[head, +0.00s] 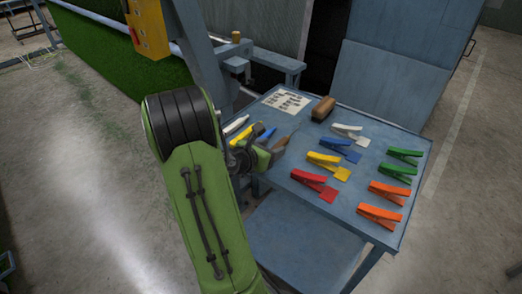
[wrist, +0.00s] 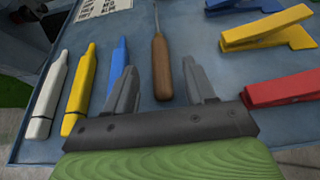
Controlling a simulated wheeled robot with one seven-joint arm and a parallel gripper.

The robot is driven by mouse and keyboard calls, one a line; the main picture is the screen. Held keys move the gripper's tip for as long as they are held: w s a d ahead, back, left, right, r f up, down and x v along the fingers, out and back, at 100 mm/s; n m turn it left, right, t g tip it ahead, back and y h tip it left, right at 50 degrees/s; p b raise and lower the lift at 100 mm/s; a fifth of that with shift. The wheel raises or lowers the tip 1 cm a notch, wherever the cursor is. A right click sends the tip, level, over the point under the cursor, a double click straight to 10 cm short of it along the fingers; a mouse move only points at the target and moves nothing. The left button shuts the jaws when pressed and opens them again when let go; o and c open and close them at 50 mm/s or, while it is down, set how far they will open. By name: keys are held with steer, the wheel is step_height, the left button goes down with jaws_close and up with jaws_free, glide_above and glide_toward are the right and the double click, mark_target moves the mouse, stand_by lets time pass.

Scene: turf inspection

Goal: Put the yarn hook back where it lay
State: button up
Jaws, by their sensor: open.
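The yarn hook, with a brown wooden handle (wrist: 161,70) and a thin metal shaft, appears to lie on the blue-grey table (head: 340,215), shaft pointing away in the wrist view. My gripper (wrist: 160,64) is open, with one grey finger on each side of the handle and a visible gap to both. I cannot tell how high the fingers are above the tabletop. In the head view my gripper (head: 280,146) is over the table's left part, and my arm hides some of that area.
White, yellow (wrist: 80,90) and blue (wrist: 117,65) markers lie left of the hook. Red (wrist: 285,88), yellow (wrist: 265,28) and other coloured clamps lie to its right. A printed sheet (head: 285,101) and a brown brush (head: 323,109) are at the back. Bare tabletop shows near the front.

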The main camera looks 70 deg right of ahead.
steer(key=p+v, duration=0.1)
steer(key=v, duration=0.8)
steer(key=shift+a, duration=0.1)
steer(key=w+a+r+m+t+y, duration=0.1)
steer(key=w+a+m+t+y, duration=0.4)
steer(key=a, duration=0.5)
steer(key=w+a+r+m+t+y, duration=0.15)
steer(key=w+a+m, duration=0.25)
steer(key=a+m, duration=0.45)
steer(key=s+a+r+t+y, duration=0.1)
steer(key=s+a+r+y, duration=0.1)
steer(key=a, duration=0.6)
steer(key=s+a+r+t+y, duration=0.2)
steer(key=a+y, duration=0.2)
steer(key=a, duration=0.4)
steer(key=shift+s+r+m, duration=0.2)
steer(key=shift+r+m, duration=0.05)
steer(key=shift+m, duration=0.2)
steer(key=shift+a, duration=0.1)
